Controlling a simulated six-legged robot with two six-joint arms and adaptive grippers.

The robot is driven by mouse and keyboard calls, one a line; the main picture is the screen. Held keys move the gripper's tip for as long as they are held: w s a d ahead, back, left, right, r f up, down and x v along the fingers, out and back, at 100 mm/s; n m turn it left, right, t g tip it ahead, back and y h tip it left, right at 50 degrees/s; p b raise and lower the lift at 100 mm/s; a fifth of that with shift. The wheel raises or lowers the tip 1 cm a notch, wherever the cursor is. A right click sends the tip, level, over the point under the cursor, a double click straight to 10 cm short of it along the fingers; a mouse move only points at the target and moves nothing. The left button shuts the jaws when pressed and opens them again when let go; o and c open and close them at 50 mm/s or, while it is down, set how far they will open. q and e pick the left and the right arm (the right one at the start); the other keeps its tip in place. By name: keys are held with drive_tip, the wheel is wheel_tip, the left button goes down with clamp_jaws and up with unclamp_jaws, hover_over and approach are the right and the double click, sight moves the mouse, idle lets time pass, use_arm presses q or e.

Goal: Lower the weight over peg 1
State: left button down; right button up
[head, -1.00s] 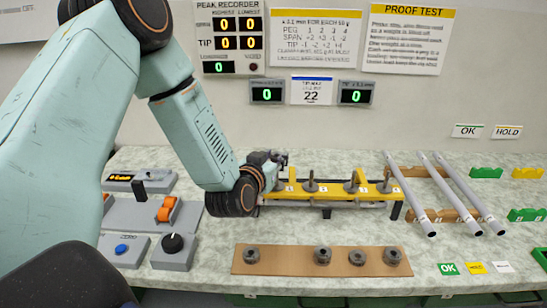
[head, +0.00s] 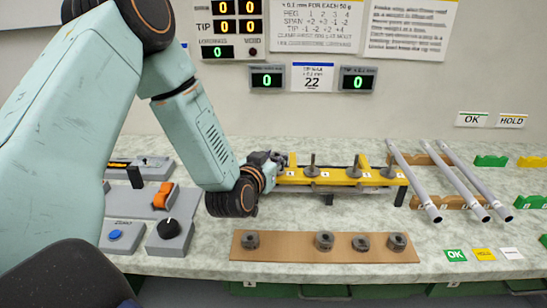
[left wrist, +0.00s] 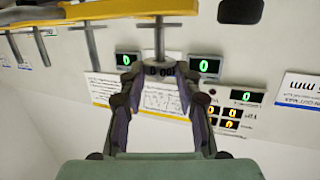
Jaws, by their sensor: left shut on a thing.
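The peg bar (head: 340,177) is a yellow rail on a stand on the bench, with several upright grey pegs. My left gripper (head: 282,158) is at the bar's left end and hides the peg there. In the left wrist view, which looks upside down, my left gripper (left wrist: 158,78) is shut on a dark grey round weight (left wrist: 158,70). The weight is in line with peg 1 (left wrist: 158,38), at its free end. I cannot tell whether the peg's tip is inside the weight. My right gripper is not in view.
A wooden board (head: 290,254) in front holds several grey weights. Grey rods (head: 465,180) lie on brown rests to the right. Control boxes with an orange lever (head: 163,196) and a black knob (head: 169,228) stand left. The displays (head: 358,83) read 0.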

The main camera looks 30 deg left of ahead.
use_arm(q)
drive_tip(key=shift+f+b, duration=0.95)
drive_tip(key=shift+f, duration=0.55)
drive_tip(key=c, duration=0.8)
unclamp_jaws()
drive_tip(key=shift+c, duration=0.2)
drive_tip(key=v, duration=0.7)
drive_tip(key=shift+s, duration=0.25)
